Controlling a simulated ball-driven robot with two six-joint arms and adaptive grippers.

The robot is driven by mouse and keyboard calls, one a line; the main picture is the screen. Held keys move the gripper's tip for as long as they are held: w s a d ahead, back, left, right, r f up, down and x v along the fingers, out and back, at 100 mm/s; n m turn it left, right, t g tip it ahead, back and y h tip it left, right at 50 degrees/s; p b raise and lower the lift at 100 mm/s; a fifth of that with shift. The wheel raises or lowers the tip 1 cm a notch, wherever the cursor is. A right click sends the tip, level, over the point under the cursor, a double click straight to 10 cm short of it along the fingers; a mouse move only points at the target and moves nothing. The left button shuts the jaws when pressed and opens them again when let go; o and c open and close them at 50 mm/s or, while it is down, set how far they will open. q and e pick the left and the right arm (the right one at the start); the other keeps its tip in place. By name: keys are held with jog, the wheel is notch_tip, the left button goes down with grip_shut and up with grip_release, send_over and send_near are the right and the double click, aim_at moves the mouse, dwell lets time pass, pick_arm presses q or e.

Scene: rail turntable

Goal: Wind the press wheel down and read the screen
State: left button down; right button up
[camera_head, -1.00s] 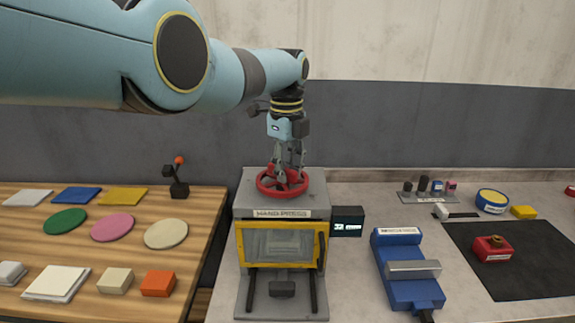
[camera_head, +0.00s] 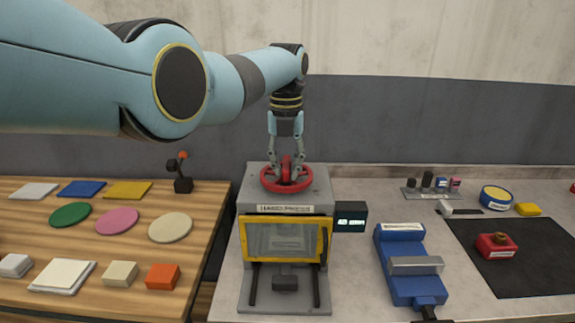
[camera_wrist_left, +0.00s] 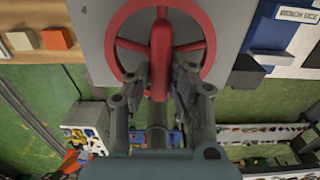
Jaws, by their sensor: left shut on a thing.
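The hand press (camera_head: 262,204) stands on the grey bench, with a yellow-framed clear guard (camera_head: 285,238) on its front. A red wheel (camera_head: 267,181) lies flat on top of the press. My left gripper (camera_head: 286,176) points down over the wheel and is shut on it; in the left wrist view the fingers (camera_wrist_left: 160,85) close on a red part at the wheel's middle (camera_wrist_left: 161,40). The small black screen (camera_head: 350,218) at the press's right side is lit with pale characters, too small to read surely. My right gripper is not in view.
A blue device (camera_head: 407,270) with a grey bar stands right of the press. A red block with a knob (camera_head: 496,246) sits on a black mat (camera_head: 522,275). A wooden table (camera_head: 205,250) at left holds discs and blocks.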

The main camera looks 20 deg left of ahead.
aim_at(285, 164)
pick_arm(q)
jog(key=shift+a+m, duration=0.1)
jog(key=shift+m, duration=0.7)
jog(key=c, duration=1.2)
grip_release()
jog(key=shift+c, duration=0.2)
jog(key=shift+r, duration=0.25)
notch_tip(285, 164, up, 11)
jog(key=shift+r, duration=0.2)
